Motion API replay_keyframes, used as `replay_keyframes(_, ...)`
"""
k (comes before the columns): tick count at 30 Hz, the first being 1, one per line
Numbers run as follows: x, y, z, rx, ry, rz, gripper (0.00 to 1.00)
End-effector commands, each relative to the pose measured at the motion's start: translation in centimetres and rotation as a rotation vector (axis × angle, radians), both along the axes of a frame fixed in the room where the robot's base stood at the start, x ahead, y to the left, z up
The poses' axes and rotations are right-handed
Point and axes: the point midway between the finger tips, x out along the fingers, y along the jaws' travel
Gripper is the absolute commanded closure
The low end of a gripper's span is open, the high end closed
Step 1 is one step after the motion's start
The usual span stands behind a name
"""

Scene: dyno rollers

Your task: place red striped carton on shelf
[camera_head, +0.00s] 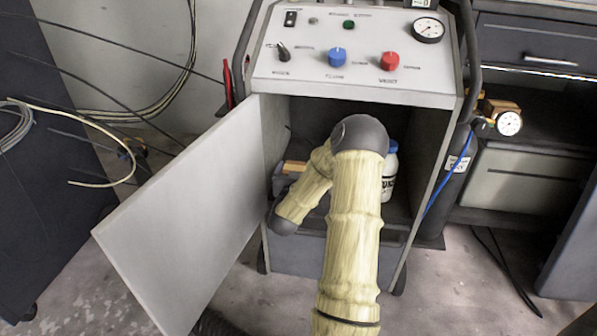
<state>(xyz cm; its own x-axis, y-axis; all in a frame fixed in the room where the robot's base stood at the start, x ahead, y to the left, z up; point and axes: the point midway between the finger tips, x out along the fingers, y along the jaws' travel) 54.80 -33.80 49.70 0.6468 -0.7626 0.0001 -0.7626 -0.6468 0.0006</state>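I see no red striped carton in this view. My gripper is not in view; my arm reaches into the open cabinet and its far end is hidden behind its own links. A shelf-like floor (398,212) shows inside the cabinet, mostly covered by my arm. A white bottle (388,186) with a blue cap and dark lettering stands inside on the right, partly behind my arm. A tan and dark object (293,167) lies inside on the left, partly hidden; I cannot tell what it is.
The cabinet door (190,215) stands open to the left. A control panel (355,55) with blue and red knobs tops the cabinet. A gas cylinder (452,175) with a gauge stands to the right. Loose cables (90,140) hang at left. Floor in front is partly clear.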

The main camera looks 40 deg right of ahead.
Motion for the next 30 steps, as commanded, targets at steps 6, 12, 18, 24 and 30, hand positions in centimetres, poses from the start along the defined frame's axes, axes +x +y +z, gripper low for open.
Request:
replay_keyframes(6, 0.1, 0.1, 0.0, 0.001, 0.001, 0.002, 0.0)
replay_keyframes(12, -0.4, 1.0, 0.3, 0.002, 0.001, 0.006, 0.0)
replay_keyframes(18, -2.5, 3.6, 0.4, 0.003, 0.005, 0.008, 0.0)
replay_keyframes(24, -5.2, 6.6, 0.4, 0.003, 0.005, 0.007, 0.0)
replay_keyframes(30, -7.2, 8.8, 0.3, 0.002, 0.003, 0.005, 0.0)
